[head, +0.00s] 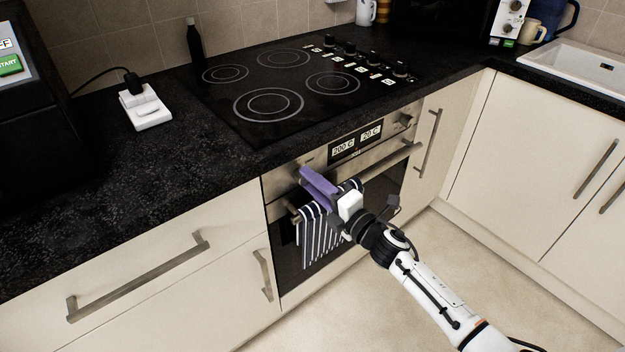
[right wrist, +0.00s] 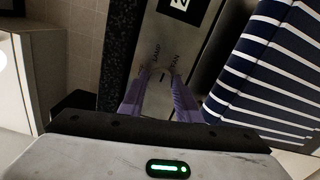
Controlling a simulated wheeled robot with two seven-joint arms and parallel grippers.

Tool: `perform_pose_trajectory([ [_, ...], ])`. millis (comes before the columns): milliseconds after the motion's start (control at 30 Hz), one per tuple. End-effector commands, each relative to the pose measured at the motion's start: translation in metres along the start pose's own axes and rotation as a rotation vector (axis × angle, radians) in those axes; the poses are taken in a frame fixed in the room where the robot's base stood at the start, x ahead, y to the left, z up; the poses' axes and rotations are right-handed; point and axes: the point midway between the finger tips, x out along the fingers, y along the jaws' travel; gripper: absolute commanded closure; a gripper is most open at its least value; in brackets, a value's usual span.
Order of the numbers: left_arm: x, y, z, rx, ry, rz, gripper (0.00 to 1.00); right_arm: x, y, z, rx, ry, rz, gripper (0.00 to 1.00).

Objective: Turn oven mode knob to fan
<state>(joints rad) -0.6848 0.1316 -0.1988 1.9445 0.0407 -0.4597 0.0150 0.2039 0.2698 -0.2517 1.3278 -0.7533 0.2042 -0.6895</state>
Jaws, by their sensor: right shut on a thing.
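The oven (head: 343,158) is built in under the hob, with a silver control panel and two displays reading "200 C" and "20 C". In the right wrist view, the mode knob (right wrist: 158,76) sits on the panel between my purple fingers, with "LAMP" and "FAN" printed beside it. A small dark mark shows on it, but I cannot tell which label it points to. My right gripper (right wrist: 157,80) is shut on the knob. In the head view, my right gripper (head: 304,176) reaches the panel's left end, hiding most of the knob. My left gripper is not in view.
A striped towel (head: 320,232) hangs over the oven handle (head: 388,158), close to my right gripper. A second knob (head: 405,120) is at the panel's right end. The black worktop (head: 180,185) overhangs the panel. Open floor (head: 490,265) lies in front.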

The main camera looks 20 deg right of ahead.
Motion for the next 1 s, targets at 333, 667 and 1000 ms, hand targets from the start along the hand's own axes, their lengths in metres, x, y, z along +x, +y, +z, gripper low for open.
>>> perform_pose_trajectory([
  [333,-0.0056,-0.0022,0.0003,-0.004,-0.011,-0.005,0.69,-0.0001,-0.0004,0.0003,0.285,-0.001,-0.001,0.92],
  [667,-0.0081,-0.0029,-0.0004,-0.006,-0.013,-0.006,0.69,0.0,-0.0016,-0.0001,0.437,-0.001,-0.001,0.92],
  [1000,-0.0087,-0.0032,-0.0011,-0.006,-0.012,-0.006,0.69,0.0,-0.0021,-0.0001,0.474,-0.001,-0.001,0.92],
])
